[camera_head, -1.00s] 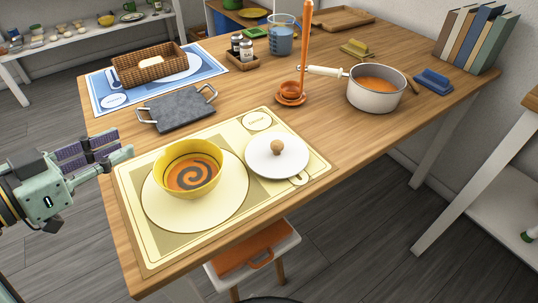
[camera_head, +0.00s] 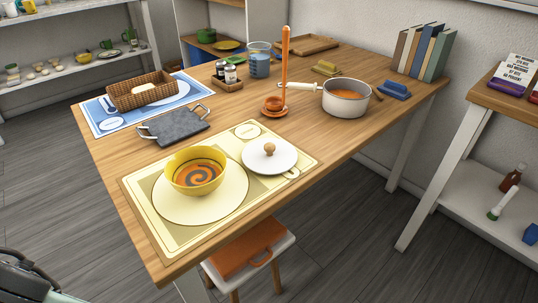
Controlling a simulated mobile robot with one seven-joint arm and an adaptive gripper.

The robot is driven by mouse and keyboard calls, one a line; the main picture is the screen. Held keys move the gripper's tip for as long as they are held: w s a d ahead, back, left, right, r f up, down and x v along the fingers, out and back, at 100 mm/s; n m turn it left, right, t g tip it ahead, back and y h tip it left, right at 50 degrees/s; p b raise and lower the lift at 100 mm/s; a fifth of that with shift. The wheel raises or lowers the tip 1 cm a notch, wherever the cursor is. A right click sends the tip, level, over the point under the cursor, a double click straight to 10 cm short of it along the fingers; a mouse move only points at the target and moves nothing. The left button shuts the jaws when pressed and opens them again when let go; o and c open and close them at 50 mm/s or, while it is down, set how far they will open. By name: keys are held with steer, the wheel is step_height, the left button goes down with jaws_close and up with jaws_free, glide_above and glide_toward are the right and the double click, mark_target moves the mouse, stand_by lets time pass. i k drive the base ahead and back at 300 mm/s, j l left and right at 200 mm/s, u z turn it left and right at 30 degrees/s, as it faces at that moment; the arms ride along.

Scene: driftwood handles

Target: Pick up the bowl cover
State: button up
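The bowl cover (camera_head: 281,159) is a white round lid with a light wooden knob on top. It lies flat on the yellow placemat (camera_head: 158,222), to the right of the yellow bowl (camera_head: 183,183), which holds orange soup with a dark swirl. The bowl is uncovered and stands on a pale round printed area of the mat. My gripper is outside the head view; only a part of my own body shows at the lower left corner.
A grey slab tray (camera_head: 174,126), wicker basket (camera_head: 142,94), white pot (camera_head: 346,100), orange utensil in its holder (camera_head: 285,65), glass jug (camera_head: 260,62) and books (camera_head: 421,52) occupy the table. A stool (camera_head: 248,250) stands at the near edge. A shelf (camera_head: 490,165) is at right.

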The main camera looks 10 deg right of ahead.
mark_target(263, 156)
steer(key=i+l+u, duration=0.35)
steer(key=l, duration=1.55)
steer(key=k+l+u, duration=0.1)
steer(key=l+u, duration=0.2)
steer(key=l, duration=1.6)
